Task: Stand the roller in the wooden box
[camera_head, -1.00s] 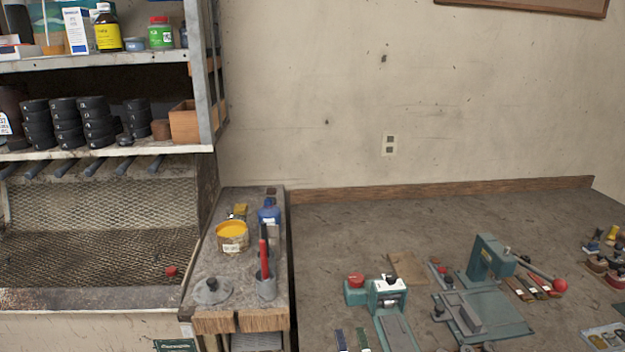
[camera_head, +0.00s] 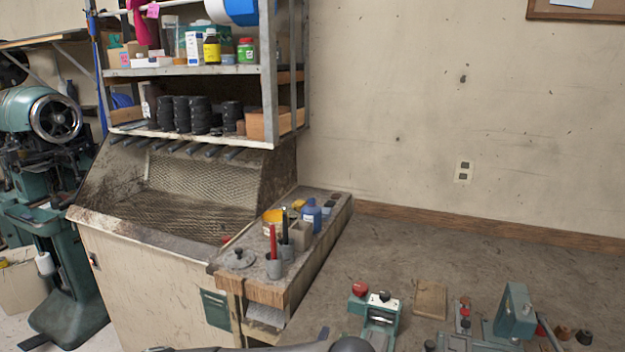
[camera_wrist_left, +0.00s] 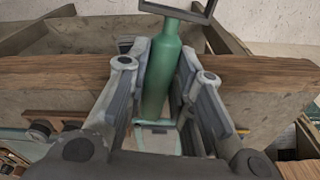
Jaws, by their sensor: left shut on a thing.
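In the left wrist view, my left gripper (camera_wrist_left: 165,55) is shut on the roller (camera_wrist_left: 162,75). Its green handle lies between the two fingers, and a dark frame shows at the top edge, partly cut off. An open-topped wooden box (camera_head: 256,125) sits at the right end of the lower shelf in the head view. Its inside is hidden. A smaller brown box (camera_head: 127,114) sits at that shelf's left end. In the head view, only dark parts of my arm show along the bottom edge. My right gripper is not in view.
The metal shelf unit (camera_head: 265,95) stands above a mesh-backed bin. Several black rolls (camera_head: 190,114) stand beside the wooden box. A narrow side bench (camera_head: 325,232) holds cups, a yellow tin and a blue bottle. Green tools stand on the worktop (camera_head: 430,255). A green machine (camera_head: 45,130) stands at left.

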